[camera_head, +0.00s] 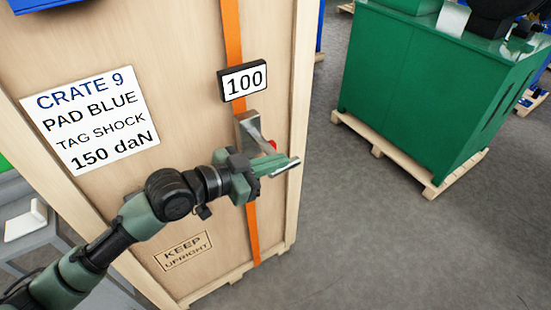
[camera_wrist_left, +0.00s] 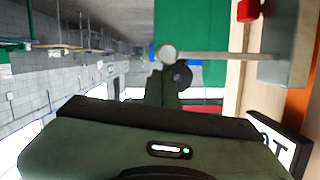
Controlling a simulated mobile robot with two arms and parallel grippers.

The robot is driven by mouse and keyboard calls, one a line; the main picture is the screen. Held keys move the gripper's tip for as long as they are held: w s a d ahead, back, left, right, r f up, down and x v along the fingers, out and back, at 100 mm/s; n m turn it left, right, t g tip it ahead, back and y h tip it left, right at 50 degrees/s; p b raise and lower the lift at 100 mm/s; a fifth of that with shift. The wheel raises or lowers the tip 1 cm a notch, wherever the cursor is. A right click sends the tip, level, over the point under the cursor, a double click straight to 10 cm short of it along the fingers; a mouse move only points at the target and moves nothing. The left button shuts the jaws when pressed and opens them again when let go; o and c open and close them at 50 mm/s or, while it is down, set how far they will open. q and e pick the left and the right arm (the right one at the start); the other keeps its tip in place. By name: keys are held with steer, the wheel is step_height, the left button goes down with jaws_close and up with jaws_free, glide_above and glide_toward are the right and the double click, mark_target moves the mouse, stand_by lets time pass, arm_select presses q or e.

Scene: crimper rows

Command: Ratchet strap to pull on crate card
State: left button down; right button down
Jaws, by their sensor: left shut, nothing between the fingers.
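The wooden crate (camera_head: 195,205) stands upright, with a white card (camera_head: 90,120) reading "CRATE 9, PAD BLUE, TAG SHOCK 150 daN". An orange strap (camera_head: 232,35) runs down its face. A small display (camera_head: 242,81) on the strap reads "100". Below it is the grey ratchet (camera_head: 246,124), whose metal lever sticks out from the crate; the lever (camera_wrist_left: 215,55) ends in a round tip in the left wrist view. My left gripper (camera_head: 282,163) is shut and empty by the lever's outer end. Whether it touches the lever I cannot tell. My right gripper is not in view.
A green machine (camera_head: 430,90) on a wooden pallet (camera_head: 420,178) stands to the right. Bare grey floor (camera_head: 370,240) lies between it and the crate. A red part (camera_wrist_left: 247,11) shows near the ratchet. A grey stand (camera_head: 30,240) is at the left.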

arm_select(q)
steer(key=shift+f, duration=0.25)
steer(key=shift+w, duration=0.1)
steer(key=shift+f+b, duration=0.4)
steer(key=shift+f, duration=0.05)
step_height(320, 180, down, 12)
steer(key=w+a+m+t+y+b, duration=0.1)
steer(key=w+m+t+b, duration=0.1)
steer(key=m+b, duration=0.5)
steer(key=shift+a+r+m+t+b, duration=0.3)
steer(key=shift+a+t+b, duration=0.1)
steer(key=shift+b, duration=0.85)
steer(key=shift+f, duration=0.1)
